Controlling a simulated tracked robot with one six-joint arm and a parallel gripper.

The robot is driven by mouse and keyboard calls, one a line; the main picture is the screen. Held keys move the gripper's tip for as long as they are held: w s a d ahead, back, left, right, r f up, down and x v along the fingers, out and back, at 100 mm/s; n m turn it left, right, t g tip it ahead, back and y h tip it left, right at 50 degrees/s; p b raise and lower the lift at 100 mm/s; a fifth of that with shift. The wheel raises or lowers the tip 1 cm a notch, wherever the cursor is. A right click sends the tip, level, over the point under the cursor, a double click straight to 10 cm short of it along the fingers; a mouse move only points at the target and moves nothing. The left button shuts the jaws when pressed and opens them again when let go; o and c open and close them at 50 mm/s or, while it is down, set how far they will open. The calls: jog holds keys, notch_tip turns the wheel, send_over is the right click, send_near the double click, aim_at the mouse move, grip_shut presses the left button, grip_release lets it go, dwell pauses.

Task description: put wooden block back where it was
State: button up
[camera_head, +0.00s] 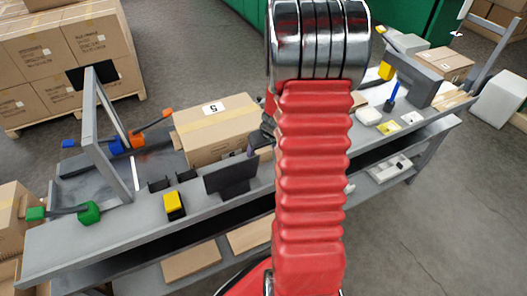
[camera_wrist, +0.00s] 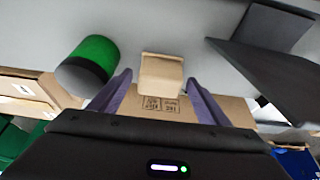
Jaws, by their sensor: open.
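A small tan wooden block (camera_wrist: 161,72) stands on the grey bench in the wrist view. It appears between the tips of my gripper's two purple fingers (camera_wrist: 160,84), with a visible gap on each side. My gripper is open, and I cannot tell how far the block reaches between the fingers. In the head view, my gripper (camera_head: 255,147) is partly hidden by my red arm, just right of the cardboard box on the bench. I cannot make out the wooden block in the head view.
A printed cardboard surface (camera_wrist: 236,109) lies behind the fingers. In the head view, a cardboard box (camera_head: 215,130), black screen (camera_head: 230,178) and yellow-topped item (camera_head: 174,204) occupy the bench (camera_head: 70,240).

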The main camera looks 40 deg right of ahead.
jog(key=v, duration=1)
dwell(0.7)
jog(key=a+r+n, duration=0.1)
jog(key=a+r, duration=0.4)
jog(key=a, duration=0.3)
jog(key=a+r+n, duration=0.1)
jog(key=a+r, duration=0.4)
jog(key=a, duration=0.4)
jog(key=s+a+r+n+t+y, duration=0.1)
jog(key=s+a+r, duration=0.6)
jog(key=s+a, duration=0.4)
jog(key=shift+s+a, duration=0.35)
jog(key=shift+a, duration=0.65)
